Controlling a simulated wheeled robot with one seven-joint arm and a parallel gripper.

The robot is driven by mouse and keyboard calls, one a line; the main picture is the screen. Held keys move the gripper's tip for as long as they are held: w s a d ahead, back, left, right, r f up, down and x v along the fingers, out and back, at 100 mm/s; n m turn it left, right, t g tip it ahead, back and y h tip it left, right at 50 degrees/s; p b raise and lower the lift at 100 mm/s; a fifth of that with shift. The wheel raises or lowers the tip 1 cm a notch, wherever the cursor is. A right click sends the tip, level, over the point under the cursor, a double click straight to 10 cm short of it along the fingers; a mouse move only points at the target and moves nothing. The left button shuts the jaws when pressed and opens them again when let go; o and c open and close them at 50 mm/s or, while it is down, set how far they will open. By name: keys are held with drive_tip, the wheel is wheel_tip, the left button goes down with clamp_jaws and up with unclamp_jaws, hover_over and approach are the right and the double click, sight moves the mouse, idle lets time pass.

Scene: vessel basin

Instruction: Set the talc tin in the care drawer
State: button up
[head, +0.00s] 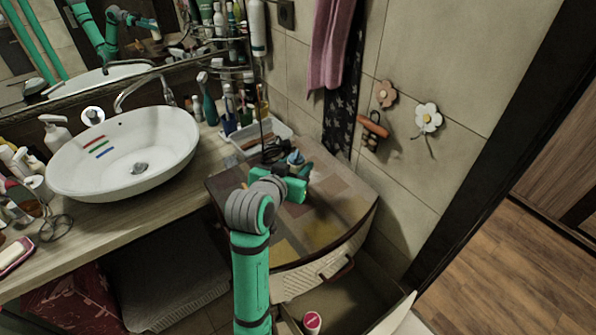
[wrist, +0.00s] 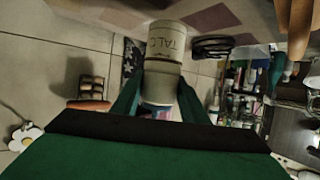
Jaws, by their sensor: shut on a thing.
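The talc tin (wrist: 163,65), a cream cylinder lettered TALC, is held between the two fingers of my gripper (wrist: 158,98) in the wrist view. The lettering appears upside down there. In the head view my gripper (head: 297,180) is over the patterned cabinet top (head: 335,205), and I cannot clearly make out the tin. Below the top is a woven pale front (head: 305,280) with a dark red handle. Lower down an open drawer seems to stand out, with a pale front panel (head: 398,315) and a red-and-white round item (head: 312,321).
A white basin (head: 125,155) stands on the wooden counter at left. A pale tray (head: 250,142) with dark items is behind my gripper, near several bottles. The tiled wall carries flower hooks (head: 428,118). Open wooden floor (head: 510,265) lies at right.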

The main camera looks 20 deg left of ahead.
drive_tip(key=f, duration=0.2)
drive_tip(key=shift+w+a+f, duration=0.15)
drive_tip(key=shift+w+f, duration=0.05)
drive_tip(key=shift+f, duration=0.1)
drive_tip(key=shift+s+d+f, duration=0.1)
drive_tip(key=shift+d+f, duration=0.15)
drive_tip(key=shift+s+a, duration=0.1)
drive_tip(key=shift+f, duration=0.1)
drive_tip(key=o, duration=1.1)
drive_tip(key=shift+o, duration=0.4)
